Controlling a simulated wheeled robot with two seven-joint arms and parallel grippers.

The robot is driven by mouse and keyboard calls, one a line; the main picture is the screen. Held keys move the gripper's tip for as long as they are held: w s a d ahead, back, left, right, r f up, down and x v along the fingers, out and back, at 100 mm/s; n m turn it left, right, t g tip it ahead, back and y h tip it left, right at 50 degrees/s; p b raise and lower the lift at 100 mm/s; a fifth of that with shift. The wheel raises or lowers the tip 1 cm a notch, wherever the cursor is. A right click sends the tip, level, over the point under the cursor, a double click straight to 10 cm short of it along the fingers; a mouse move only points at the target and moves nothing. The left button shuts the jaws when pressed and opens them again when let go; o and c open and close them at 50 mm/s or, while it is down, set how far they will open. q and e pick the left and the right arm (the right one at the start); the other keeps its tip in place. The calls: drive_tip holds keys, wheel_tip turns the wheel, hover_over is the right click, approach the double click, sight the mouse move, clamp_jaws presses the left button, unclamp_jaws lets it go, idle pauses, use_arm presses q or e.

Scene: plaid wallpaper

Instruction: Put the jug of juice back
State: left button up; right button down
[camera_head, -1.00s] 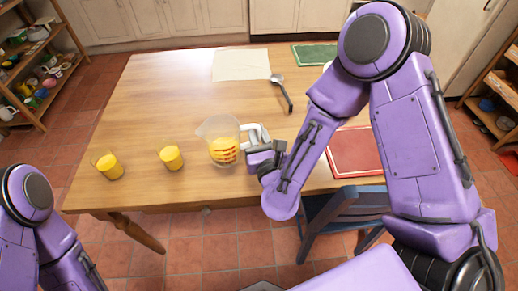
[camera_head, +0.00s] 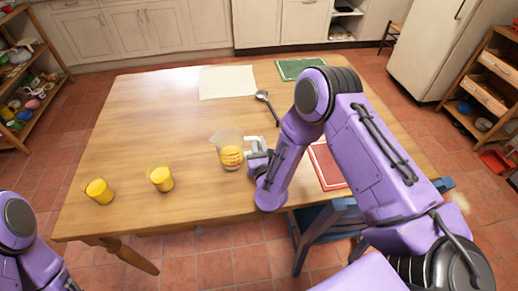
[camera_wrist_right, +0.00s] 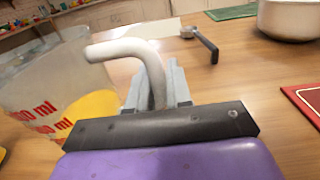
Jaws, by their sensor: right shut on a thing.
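The clear jug (camera_head: 229,152) with yellow juice and red markings is over the near middle of the wooden table (camera_head: 150,115). My right gripper (camera_head: 257,155) is shut on its white handle, at the jug's right side. In the right wrist view, the handle (camera_wrist_right: 140,52) runs down between the fingers of the gripper (camera_wrist_right: 165,88), and the jug (camera_wrist_right: 45,95) is at the left, partly cut off. I cannot tell whether its base touches the table. Two glasses of juice (camera_head: 99,191) (camera_head: 162,179) stand to its left. My left gripper is out of view.
A ladle (camera_head: 267,106) lies behind the jug to the right. A pale mat (camera_head: 227,83) and a green board (camera_head: 301,69) lie at the back. A red board (camera_head: 327,166) is partly behind my right arm. A blue chair (camera_head: 310,228) stands at the front. A pot (camera_wrist_right: 292,18) shows in the wrist view.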

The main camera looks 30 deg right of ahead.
drive_tip(key=f, duration=0.3)
drive_tip(key=shift+w+d+f, duration=0.2)
drive_tip(key=shift+d+f, duration=0.05)
drive_tip(key=shift+f, duration=0.25)
drive_tip(key=c, duration=1)
unclamp_jaws()
drive_tip(key=shift+c, duration=0.2)
drive_tip(key=shift+s+r, duration=0.1)
drive_tip(key=shift+r, duration=0.15)
drive_tip(key=b+v, duration=0.1)
drive_tip(key=v, duration=0.2)
drive_tip(key=b+v, duration=0.1)
drive_tip(key=v, duration=0.3)
drive_tip(key=b+v, duration=0.1)
drive_tip(key=v, duration=0.3)
drive_tip(key=shift+f, duration=0.3)
drive_tip(key=shift+s+a+r, duration=0.1)
drive_tip(key=shift+s+r, duration=0.05)
drive_tip(key=shift+s, duration=0.35)
